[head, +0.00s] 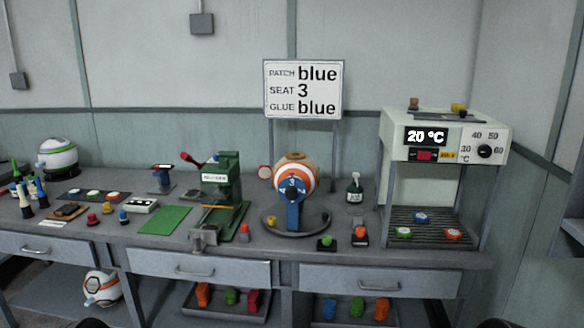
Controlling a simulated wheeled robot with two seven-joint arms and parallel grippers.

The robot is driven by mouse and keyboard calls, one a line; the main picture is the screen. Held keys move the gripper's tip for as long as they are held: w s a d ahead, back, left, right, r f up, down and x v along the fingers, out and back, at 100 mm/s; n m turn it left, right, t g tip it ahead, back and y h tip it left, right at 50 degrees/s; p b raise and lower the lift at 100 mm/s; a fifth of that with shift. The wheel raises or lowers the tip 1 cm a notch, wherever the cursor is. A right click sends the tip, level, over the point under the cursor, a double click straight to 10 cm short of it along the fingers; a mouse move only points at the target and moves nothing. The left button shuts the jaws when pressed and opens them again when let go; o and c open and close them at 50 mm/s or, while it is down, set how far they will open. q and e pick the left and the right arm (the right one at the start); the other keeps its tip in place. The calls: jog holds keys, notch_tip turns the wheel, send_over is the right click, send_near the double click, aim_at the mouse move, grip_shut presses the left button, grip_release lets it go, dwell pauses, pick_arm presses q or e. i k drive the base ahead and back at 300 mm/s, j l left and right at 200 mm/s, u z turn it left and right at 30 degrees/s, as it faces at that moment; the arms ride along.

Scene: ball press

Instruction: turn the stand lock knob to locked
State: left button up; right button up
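An orange and white ball (299,174) sits in a blue stand (293,216) marked 3, on a round dark base (318,223) near the middle of the bench. A dark round knob (292,193) shows on the front of the stand. A small yellow knob (271,221) sits at the left of the base. I cannot tell which of these is the lock knob or whether it is locked. Neither of my grippers is in view; only dark rounded shapes show at the bottom edge.
A green press (226,190) stands left of the stand. A glue bottle (355,189), a green-topped block (326,242) and an orange-topped block (360,236) stand to its right. A white oven (445,135) reads 20 °C. A sign (303,89) stands behind.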

aim_at(271, 220)
jog(key=i+j, duration=0.85)
jog(key=i+j+z, duration=0.15)
jog(key=z, duration=1.3)
jog(key=k+j, duration=0.05)
